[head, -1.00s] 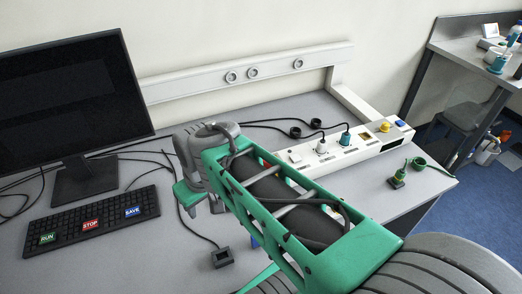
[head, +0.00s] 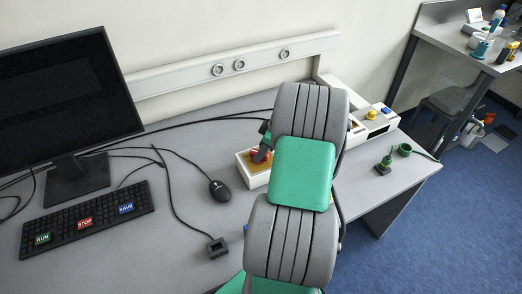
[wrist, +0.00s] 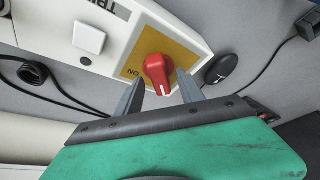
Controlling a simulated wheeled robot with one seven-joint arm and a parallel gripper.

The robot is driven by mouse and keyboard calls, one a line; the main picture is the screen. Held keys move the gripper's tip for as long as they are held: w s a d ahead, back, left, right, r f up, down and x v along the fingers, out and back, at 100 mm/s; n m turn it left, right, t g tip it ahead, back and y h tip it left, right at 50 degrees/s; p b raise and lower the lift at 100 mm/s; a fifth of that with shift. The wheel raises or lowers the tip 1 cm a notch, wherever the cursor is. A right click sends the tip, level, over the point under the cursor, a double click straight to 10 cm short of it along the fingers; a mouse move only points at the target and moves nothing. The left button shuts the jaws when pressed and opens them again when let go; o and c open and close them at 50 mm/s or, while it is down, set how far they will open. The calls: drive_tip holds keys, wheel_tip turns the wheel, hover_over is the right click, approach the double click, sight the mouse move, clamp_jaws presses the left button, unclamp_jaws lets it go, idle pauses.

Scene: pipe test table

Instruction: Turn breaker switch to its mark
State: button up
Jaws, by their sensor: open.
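The breaker switch is a red knob (wrist: 157,68) on a yellow plate (wrist: 181,53) at the end of a white box. A pale line on the knob points toward my gripper. Black "ON" lettering (wrist: 132,73) is printed at the plate's edge, left of the knob. My gripper (wrist: 160,77) is open, with one grey finger on each side of the knob. Gaps show on both sides; I cannot tell how deep the fingers reach.
A white push button (wrist: 89,38) sits on the same box. A black mouse (head: 220,191) and its cable lie left of it. The keyboard (head: 85,220) and monitor (head: 60,90) stand further left. My arm hides the box's middle. A yellow knob (head: 371,113) shows at the far end.

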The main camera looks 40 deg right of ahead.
drive_tip(key=shift+w+f, duration=0.1)
drive_tip(key=shift+f, duration=0.3)
drive_tip(key=shift+a, duration=0.1)
drive_tip(key=shift+c, duration=0.2)
clamp_jaws()
